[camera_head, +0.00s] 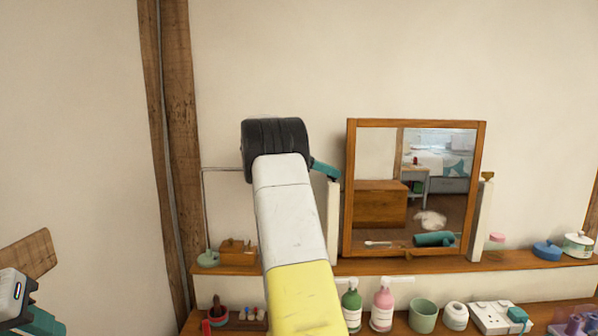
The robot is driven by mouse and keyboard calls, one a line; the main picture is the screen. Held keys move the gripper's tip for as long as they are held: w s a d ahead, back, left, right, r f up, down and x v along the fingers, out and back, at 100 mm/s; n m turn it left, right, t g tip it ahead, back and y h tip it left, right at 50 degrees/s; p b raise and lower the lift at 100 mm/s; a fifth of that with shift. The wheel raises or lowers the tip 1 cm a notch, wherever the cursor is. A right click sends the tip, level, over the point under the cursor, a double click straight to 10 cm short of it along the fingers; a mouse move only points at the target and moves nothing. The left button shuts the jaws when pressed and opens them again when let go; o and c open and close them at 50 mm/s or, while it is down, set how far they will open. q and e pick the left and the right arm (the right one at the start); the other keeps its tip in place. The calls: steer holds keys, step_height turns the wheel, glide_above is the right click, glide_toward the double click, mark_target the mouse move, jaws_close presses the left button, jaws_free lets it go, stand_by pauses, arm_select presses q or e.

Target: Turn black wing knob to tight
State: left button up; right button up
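A wood-framed mirror (349,190) stands between two pale posts on a wooden shelf. On the right post (482,222) sits a small brass-coloured knob (487,176). I cannot make out a black wing knob; the top of the left post (333,222) is covered by my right gripper (326,171). Only a teal part of that gripper shows past my black wrist joint, at the mirror frame's left side. Its fingertips are not clear, so I cannot tell whether it holds or touches anything. My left gripper (38,322) shows partly at the lower left corner, away from the mirror.
The shelf (380,266) also carries a small wooden box (238,252), a blue lidded dish (547,250) and a white lidded pot (578,245). Below stand green (351,306) and pink (382,306) bottles and a green cup (422,316). A timber post (180,130) runs up the left wall.

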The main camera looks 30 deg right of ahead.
jaws_close()
steer(key=shift+w+d+m+g+y, duration=0.1)
steer(key=shift+m+g+y, duration=0.1)
steer(key=shift+m+g, duration=0.35)
steer(key=shift+w+d+m+g+y, duration=0.1)
steer(key=shift+m+g+y, duration=0.1)
steer(key=shift+m+g, duration=0.3)
steer(key=shift+r+m+g, duration=0.1)
steer(key=shift+m+g, duration=0.15)
steer(key=shift+g, duration=0.1)
steer(key=shift+a+y, duration=0.1)
steer(key=shift+y, duration=0.2)
jaws_free()
